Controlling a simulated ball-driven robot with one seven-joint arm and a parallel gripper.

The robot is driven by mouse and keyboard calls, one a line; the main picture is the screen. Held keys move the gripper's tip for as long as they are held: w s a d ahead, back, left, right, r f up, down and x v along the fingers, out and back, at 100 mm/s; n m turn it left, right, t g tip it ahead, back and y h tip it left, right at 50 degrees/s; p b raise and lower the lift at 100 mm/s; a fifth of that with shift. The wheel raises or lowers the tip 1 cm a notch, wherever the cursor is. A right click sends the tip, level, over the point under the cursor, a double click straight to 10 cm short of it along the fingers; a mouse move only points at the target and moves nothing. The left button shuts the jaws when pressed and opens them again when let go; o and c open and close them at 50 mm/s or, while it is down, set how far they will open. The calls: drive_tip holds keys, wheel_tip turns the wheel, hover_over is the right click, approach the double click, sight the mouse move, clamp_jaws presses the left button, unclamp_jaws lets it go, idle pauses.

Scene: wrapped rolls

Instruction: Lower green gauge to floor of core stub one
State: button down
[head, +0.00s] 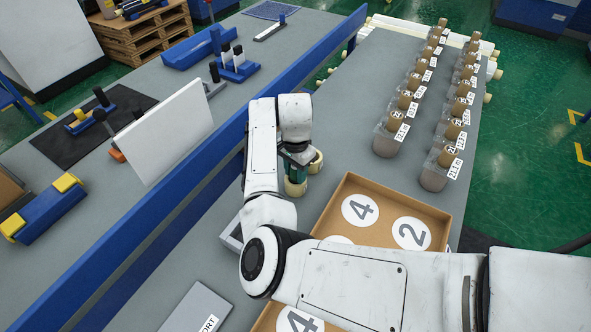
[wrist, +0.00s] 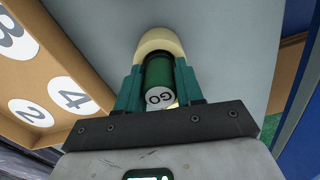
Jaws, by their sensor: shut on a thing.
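My gripper (head: 297,168) points down beside the blue rail in the head view. In the wrist view its teal fingers (wrist: 159,68) are shut on the green gauge (wrist: 158,70), a cylinder with a white end marked "GO". A cream core stub (head: 295,188) stands under the gripper. The stub's rim (wrist: 160,36) shows just past the gauge in the wrist view. The gauge lines up with the stub, but how deep it sits inside is hidden. A second cream stub (head: 317,160) stands close to the right. I cannot read which stub is number one.
A cardboard tray (head: 390,190) with numbered white discs lies to the right of the stubs. Two rows of labelled brown-topped pieces (head: 405,102) stand farther back right. The blue rail (head: 230,130) runs along the left. Bare grey bench (head: 345,135) lies behind the stubs.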

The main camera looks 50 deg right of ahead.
drive_tip(key=c, duration=0.6)
unclamp_jaws()
drive_tip(key=shift+c, duration=0.2)
wheel_tip(320, 180, up, 11)
drive_tip(key=shift+f+b, duration=0.15)
drive_tip(key=shift+b, duration=0.45)
